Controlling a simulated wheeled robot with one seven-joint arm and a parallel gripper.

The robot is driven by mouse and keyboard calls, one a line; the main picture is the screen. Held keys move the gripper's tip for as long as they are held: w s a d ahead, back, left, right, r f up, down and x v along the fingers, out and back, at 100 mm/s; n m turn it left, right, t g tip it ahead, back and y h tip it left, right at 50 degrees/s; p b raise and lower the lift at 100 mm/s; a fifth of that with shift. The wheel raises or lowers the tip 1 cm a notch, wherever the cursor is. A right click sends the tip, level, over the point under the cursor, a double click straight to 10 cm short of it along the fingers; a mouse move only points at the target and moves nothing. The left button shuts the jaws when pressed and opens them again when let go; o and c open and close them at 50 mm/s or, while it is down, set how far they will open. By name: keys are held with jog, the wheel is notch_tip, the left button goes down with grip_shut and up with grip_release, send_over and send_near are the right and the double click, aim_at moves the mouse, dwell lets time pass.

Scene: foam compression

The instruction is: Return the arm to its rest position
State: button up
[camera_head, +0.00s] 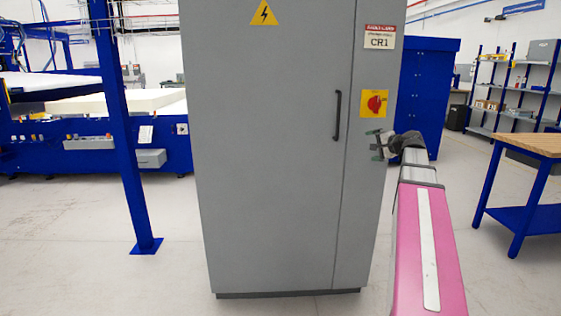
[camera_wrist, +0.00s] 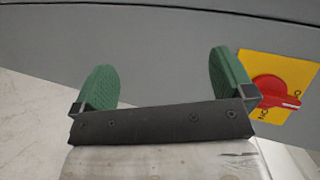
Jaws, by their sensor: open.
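My arm (camera_head: 425,235) reaches forward from the lower right of the head view. My gripper (camera_head: 377,145) is at its far end, in front of the right part of the grey cabinet (camera_head: 270,150), just below the red rotary switch (camera_head: 376,103) on its yellow plate. In the wrist view my gripper (camera_wrist: 163,80) has two green pads standing wide apart with nothing between them. The grey cabinet face (camera_wrist: 160,45) is beyond the pads. The red switch (camera_wrist: 276,91) shows to the right of the right pad. Whether the gripper touches the cabinet cannot be told.
A black door handle (camera_head: 337,115) is on the cabinet, left of the switch. A blue post (camera_head: 122,130) stands at left before a blue machine (camera_head: 80,150). A wooden-topped workbench (camera_head: 535,145) stands at right. The floor between cabinet and bench is clear.

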jog(key=s+a+f+n+g+h, duration=0.1)
jog(key=s+a+f+n+g, duration=0.15)
jog(key=a+f, duration=0.45)
jog(key=s+a+f+n+g, duration=0.1)
jog(key=s+a+f+g, duration=0.2)
jog(key=f, duration=0.8)
jog(key=s+a+f+n+g+h, duration=0.15)
jog(key=s+a+f, duration=0.25)
jog(key=f, duration=0.4)
jog(key=s+a+f+n+g+h, duration=0.2)
jog(key=s+a+f, duration=0.1)
jog(key=s+f, duration=0.4)
jog(key=s+a+f+n+g+h, duration=0.2)
jog(key=s+a+f+n+g, duration=0.1)
jog(key=s+f, duration=0.5)
jog(key=shift+s+a+f+n+g, duration=0.2)
jog(key=shift+s+f+n+g, duration=0.1)
jog(key=shift+f, duration=0.6)
jog(key=shift+h, duration=0.25)
